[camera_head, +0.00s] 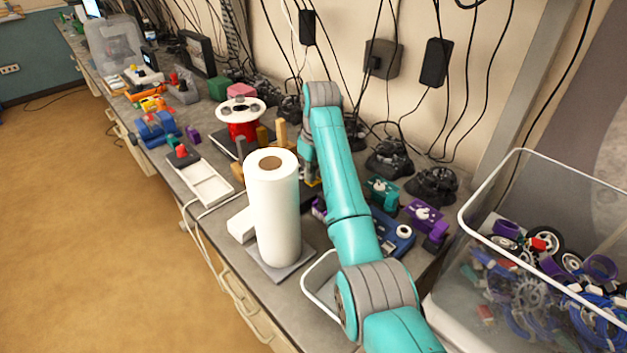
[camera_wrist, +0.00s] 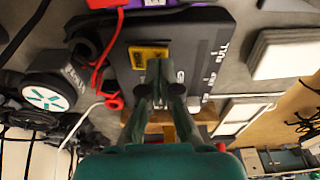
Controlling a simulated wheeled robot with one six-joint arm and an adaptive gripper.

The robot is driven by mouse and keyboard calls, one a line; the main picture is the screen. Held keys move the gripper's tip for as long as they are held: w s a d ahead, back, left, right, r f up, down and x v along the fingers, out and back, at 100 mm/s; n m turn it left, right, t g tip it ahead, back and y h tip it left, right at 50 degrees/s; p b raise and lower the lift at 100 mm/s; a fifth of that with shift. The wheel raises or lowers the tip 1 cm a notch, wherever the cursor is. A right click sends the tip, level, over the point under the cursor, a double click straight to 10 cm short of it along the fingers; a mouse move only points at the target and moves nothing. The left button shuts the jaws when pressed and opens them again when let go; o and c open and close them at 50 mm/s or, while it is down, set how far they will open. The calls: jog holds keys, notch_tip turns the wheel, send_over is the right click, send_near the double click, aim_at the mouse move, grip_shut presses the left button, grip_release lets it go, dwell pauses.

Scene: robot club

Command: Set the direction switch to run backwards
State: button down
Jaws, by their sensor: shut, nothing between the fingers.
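My gripper (camera_wrist: 159,68) is shut with nothing between its fingers. In the wrist view its fingertips are over a dark box (camera_wrist: 190,45) with white lettering along its right side. A yellow plate (camera_wrist: 148,56) on this box shows just past the fingertips and is partly covered by them. I cannot clearly make out the direction switch or which way it is set; the fingers may hide it. In the head view my arm reaches down over the bench, and the gripper end is mostly hidden behind the paper roll (camera_head: 272,210) and the arm.
Red wires (camera_wrist: 104,75) run beside the dark box. A clear bin (camera_head: 540,270) of wheels and parts stands at the right. Black controllers (camera_head: 390,155) line the wall side. A white tray (camera_head: 205,182) lies left of the paper roll. Floor (camera_head: 90,220) at the left is free.

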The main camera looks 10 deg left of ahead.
jog(key=shift+f, duration=0.4)
jog(key=shift+r, duration=3.5)
jog(key=shift+w, duration=0.1)
